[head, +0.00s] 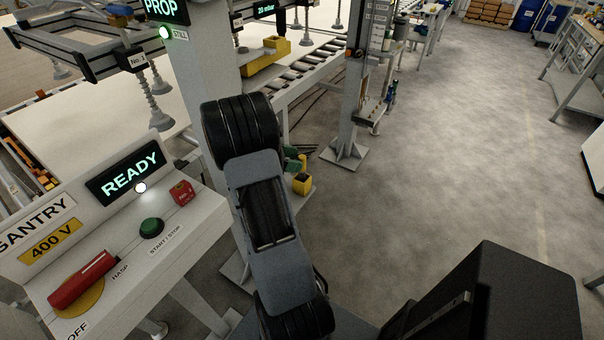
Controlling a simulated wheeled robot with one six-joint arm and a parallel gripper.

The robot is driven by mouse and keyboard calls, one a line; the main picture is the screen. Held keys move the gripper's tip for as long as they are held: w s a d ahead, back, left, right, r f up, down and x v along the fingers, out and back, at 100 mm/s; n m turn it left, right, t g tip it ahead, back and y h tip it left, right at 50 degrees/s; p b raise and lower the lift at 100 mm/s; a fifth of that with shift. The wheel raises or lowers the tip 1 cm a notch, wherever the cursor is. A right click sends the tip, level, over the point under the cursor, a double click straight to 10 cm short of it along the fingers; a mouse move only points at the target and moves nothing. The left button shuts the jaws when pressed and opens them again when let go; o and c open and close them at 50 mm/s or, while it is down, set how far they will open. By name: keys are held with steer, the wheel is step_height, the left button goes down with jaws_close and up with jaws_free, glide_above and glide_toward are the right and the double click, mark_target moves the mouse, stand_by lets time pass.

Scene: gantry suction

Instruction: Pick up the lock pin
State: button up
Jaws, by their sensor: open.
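I cannot make out a lock pin for certain in the head view. The sloped control panel (105,265) at the left carries a red switch handle (82,279) beside the word HASP. A green button (151,228) marked START / STOP sits farther up it. A small red block (181,193) with a label stands near the panel's right end. My arm rises through the middle of the picture and hides part of what lies behind it. My gripper does not show.
A lit READY display (128,172) stands on the panel. A gantry frame with suction cups (158,108) hangs over a pale table at the upper left. A roller conveyor (310,68) runs behind. A grey post (352,90) stands on the floor. Open floor (450,150) lies to the right.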

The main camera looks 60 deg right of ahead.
steer(key=x, duration=0.5)
steer(key=shift+a+p, duration=0.1)
steer(key=shift+p, duration=0.2)
jaws_close()
stand_by(0.4)
